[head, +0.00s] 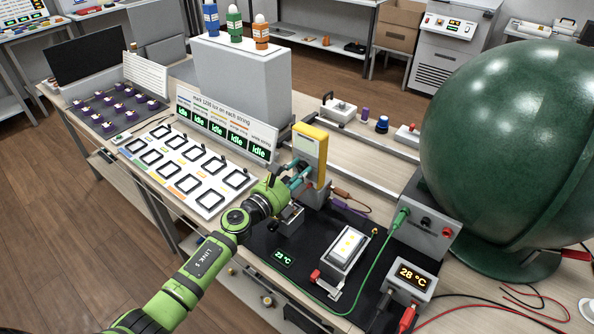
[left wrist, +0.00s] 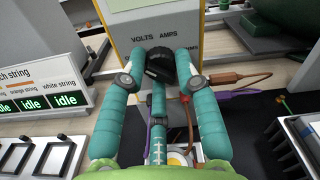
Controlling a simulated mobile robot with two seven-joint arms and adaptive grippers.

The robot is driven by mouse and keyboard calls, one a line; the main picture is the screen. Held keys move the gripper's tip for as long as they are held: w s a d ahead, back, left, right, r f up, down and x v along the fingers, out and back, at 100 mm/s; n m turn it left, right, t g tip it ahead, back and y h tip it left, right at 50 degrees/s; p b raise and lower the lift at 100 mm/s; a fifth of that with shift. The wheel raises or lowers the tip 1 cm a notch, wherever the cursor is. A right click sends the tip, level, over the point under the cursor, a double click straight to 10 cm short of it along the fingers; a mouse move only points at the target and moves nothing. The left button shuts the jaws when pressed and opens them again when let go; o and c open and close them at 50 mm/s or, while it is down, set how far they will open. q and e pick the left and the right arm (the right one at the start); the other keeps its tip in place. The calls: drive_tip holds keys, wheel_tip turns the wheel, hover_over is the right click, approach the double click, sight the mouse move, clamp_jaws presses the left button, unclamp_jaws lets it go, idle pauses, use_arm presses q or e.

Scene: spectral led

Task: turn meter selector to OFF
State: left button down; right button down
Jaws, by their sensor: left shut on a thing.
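The meter (head: 308,148) is an upright grey box with a yellow case edge, standing at the back of the black mat. In the left wrist view its grey face (left wrist: 190,22) shows the words VOLTS and AMPS, with other lettering partly covered. The black round selector knob (left wrist: 160,62) sits below those words. My left gripper (head: 298,174) reaches the front of the meter. In the left wrist view the teal fingers (left wrist: 162,60) are closed on the knob from both sides. The knob's pointer and the OFF mark cannot be made out. My right gripper is out of view.
A large green sphere (head: 508,140) stands at right. Brown and purple leads (left wrist: 225,78) hang beside the meter. A white tray of frames (head: 185,165) lies left.

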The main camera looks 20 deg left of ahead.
use_arm(q)
drive_tip(key=shift+w+r+n, duration=0.1)
drive_tip(key=shift+r+n, duration=0.05)
drive_tip(key=shift+n, duration=1)
drive_tip(key=shift+r+n, duration=0.15)
drive_tip(key=shift+n, duration=1)
drive_tip(key=shift+a+p, duration=0.1)
drive_tip(key=shift+p, duration=0.2)
drive_tip(key=c, duration=0.9)
unclamp_jaws()
drive_tip(key=shift+f, duration=0.15)
drive_tip(key=shift+s+a+f, duration=0.1)
drive_tip(key=shift+s+a, duration=0.05)
drive_tip(key=shift+s, duration=0.35)
drive_tip(key=v, duration=1.1)
